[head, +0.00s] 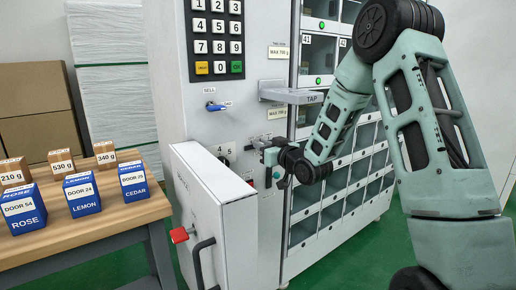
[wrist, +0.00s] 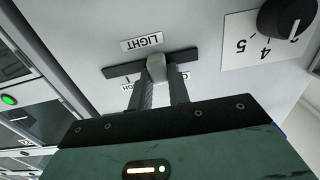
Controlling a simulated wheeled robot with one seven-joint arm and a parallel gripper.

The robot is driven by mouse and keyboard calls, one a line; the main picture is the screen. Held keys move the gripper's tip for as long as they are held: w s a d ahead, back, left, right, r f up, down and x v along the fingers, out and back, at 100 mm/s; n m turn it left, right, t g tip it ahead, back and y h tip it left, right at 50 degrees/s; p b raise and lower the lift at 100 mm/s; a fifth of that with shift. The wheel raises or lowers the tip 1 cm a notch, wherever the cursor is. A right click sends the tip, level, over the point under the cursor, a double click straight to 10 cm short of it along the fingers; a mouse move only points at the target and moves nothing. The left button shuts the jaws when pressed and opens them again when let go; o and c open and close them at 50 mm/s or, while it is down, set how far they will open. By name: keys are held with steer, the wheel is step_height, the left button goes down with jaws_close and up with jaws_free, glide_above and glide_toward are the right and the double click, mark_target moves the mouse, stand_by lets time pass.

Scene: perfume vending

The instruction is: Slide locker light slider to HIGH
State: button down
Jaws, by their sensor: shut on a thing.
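The locker light slider is a dark horizontal slot (wrist: 118,70) with a grey knob (wrist: 157,67), on a pale panel in the wrist view. The knob stands near the middle of the slot. The panel appears upside down, with a LIGHT label (wrist: 142,42) beside the slot. Two small labels at the slot's ends are partly hidden by my fingers; the left one (wrist: 127,86) seems to read HIGH. My gripper (wrist: 158,82) is shut on the knob, one finger each side. In the head view my gripper (head: 270,157) is at the panel and hides the slider.
A numbered dial (wrist: 287,17) is on the same panel. A TAP shelf (head: 290,95) juts out above my gripper. An open white door (head: 215,215) with a black handle stands below left. Lockers (head: 335,195) are at right; a table (head: 90,225) with boxes is at left.

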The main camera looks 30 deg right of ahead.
mark_target(270, 139)
steer(key=d, duration=0.5)
steer(key=shift+d, duration=0.15)
steer(key=c, duration=1.3)
jaws_free()
steer(key=shift+d, duration=0.1)
steer(key=s+b, duration=0.2)
steer(key=s, duration=0.3)
steer(key=s+b, duration=0.3)
steer(key=s, duration=0.3)
steer(key=s+b, duration=0.2)
steer(key=s, duration=0.4)
steer(key=shift+s+d, duration=0.1)
steer(key=shift+d, duration=0.15)
